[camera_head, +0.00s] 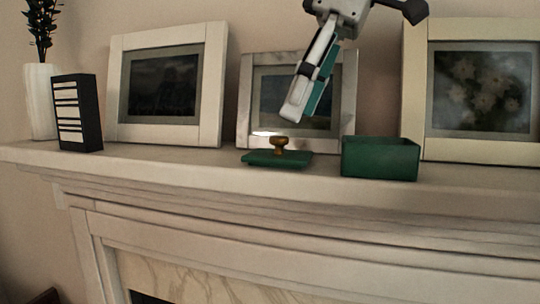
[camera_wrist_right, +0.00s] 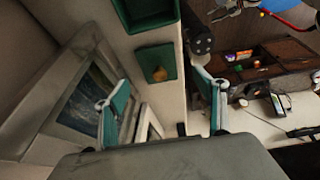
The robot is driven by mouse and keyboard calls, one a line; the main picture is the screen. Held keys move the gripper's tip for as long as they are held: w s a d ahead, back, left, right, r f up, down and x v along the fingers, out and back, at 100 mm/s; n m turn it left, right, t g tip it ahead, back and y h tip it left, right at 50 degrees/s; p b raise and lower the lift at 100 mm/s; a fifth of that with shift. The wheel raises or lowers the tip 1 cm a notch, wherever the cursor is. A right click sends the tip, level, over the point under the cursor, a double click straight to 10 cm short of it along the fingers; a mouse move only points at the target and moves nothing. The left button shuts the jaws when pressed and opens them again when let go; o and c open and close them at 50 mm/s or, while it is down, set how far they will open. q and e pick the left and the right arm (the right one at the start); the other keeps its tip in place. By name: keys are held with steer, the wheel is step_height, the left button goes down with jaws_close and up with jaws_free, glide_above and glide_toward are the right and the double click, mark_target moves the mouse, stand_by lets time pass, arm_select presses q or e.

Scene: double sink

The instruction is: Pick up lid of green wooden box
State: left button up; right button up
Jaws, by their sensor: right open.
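The green lid (camera_head: 262,158) lies flat on the mantel shelf, with a round brown-gold knob (camera_head: 279,143) on top. The open green box (camera_head: 380,160) stands to its right, apart from it. My right gripper (camera_head: 297,110) hangs tilted above the lid, slightly right of the knob and not touching it. In the right wrist view, its two teal-padded fingers (camera_wrist_right: 162,92) are spread wide and empty. The lid (camera_wrist_right: 150,55) shows beyond the gap between them, with the box (camera_wrist_right: 147,28) farther up.
Framed pictures (camera_head: 347,100) lean on the wall behind the lid, with others at left (camera_head: 213,90) and right (camera_head: 414,85). A black-and-white block (camera_head: 91,110) and white vase (camera_head: 38,100) stand at far left. The shelf's front edge (camera_head: 220,174) is close to the lid.

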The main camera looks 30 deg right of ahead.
mark_target(279, 150)
steer(key=shift+x, duration=0.95)
steer(key=shift+d+x, duration=0.1)
steer(key=shift+x, duration=1.05)
steer(key=shift+d+x, duration=0.15)
steer(key=shift+x, duration=1)
steer(key=c, duration=1.2)
